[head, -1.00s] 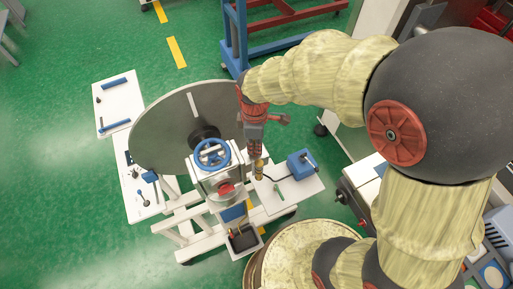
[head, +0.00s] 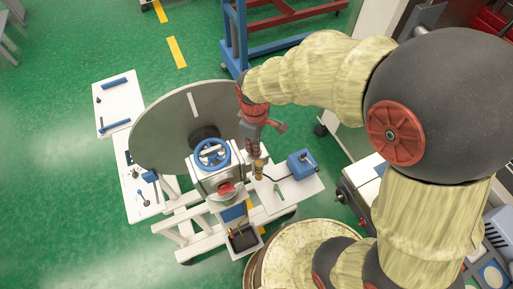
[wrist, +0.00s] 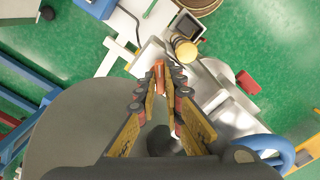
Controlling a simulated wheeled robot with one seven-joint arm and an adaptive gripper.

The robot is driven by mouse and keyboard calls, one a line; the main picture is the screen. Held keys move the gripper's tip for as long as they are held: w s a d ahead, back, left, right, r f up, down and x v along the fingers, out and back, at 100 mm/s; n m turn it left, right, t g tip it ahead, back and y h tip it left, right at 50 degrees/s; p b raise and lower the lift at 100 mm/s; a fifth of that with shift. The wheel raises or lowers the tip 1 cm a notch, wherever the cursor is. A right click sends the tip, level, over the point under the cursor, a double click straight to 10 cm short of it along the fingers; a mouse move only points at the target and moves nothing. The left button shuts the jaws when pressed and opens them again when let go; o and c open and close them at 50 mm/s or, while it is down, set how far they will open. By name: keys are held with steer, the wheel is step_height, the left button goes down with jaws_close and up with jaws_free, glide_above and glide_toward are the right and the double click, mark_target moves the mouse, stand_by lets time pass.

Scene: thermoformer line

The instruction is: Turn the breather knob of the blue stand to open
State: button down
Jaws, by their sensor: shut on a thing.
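My gripper (wrist: 160,84) is shut on a small orange-red piece (wrist: 158,70), which shows between the fingertips in the wrist view. It looks like the breather knob, but the fingers hide much of it and its turn angle is unclear. In the head view my gripper (head: 256,152) points down beside the white machine body with the blue handwheel (head: 212,154). A brass cylinder (head: 259,170) stands just below the fingertips; it also shows in the wrist view (wrist: 185,48), apart from the held piece. I cannot tell which part is the blue stand.
A large grey disc (head: 165,130) stands close left of my gripper. A blue box (head: 300,164) sits on a white shelf (head: 285,193) to the right. A red part (head: 227,188) is on the machine's front, above a small bin (head: 243,240). Green floor is free at left.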

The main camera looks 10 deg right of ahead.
steer(key=shift+m, duration=2.2)
steer(key=shift+m, duration=1.4)
steer(key=c, duration=2.4)
jaws_free()
steer(key=o, duration=0.6)
steer(key=shift+c, duration=0.2)
